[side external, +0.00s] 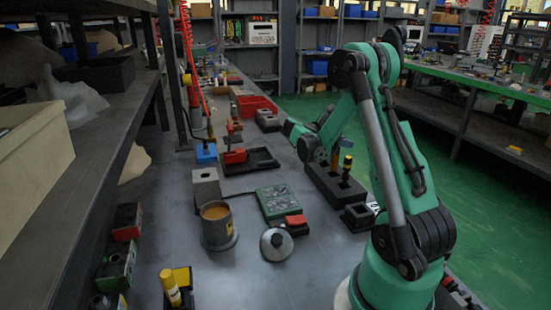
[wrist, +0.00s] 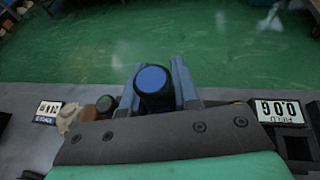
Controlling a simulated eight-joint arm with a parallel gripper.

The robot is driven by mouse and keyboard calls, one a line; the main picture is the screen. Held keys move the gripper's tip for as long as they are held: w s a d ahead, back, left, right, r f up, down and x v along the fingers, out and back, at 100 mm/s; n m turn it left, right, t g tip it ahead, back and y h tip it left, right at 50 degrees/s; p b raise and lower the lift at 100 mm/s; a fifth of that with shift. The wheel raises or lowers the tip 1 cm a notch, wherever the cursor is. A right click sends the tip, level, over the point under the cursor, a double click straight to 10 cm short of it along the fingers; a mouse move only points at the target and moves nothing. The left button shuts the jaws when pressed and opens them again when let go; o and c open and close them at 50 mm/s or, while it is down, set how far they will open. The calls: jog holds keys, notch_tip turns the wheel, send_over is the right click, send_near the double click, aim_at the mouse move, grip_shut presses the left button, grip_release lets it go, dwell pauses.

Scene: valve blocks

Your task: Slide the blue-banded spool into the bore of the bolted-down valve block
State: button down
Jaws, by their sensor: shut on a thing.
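My gripper (wrist: 158,88) is shut on the blue-banded spool (wrist: 151,79) in the wrist view. The spool shows a round blue end and a dark body between the two blue-grey fingers; its lower part is hidden. In the side view the held spool cannot be made out clearly, and my wrist is over the dark spool rack (side external: 327,184). The valve block (side external: 206,187), a grey block with a dark bore in its top, stands on the bench well to the left of my gripper. The spool is apart from it.
A yellow-topped spool (side external: 347,166) stands in the rack. A pot of orange-brown liquid (side external: 218,227) stands just in front of the valve block. A green box (side external: 278,201) and a round lid (side external: 276,244) lie between block and rack.

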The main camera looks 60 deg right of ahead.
notch_tip(320, 180, up, 15)
notch_tip(320, 180, up, 4)
jog(key=n+t+h, duration=0.2)
jog(key=n+t, duration=0.7)
jog(key=t, duration=0.1)
send_over(208, 171)
notch_tip(208, 171, down, 20)
jog(key=shift+r, duration=0.2)
jog(key=shift+f, duration=0.2)
jog(key=shift+f, duration=0.4)
jog(key=c, duration=0.7)
grip_release()
jog(key=shift+o, duration=0.2)
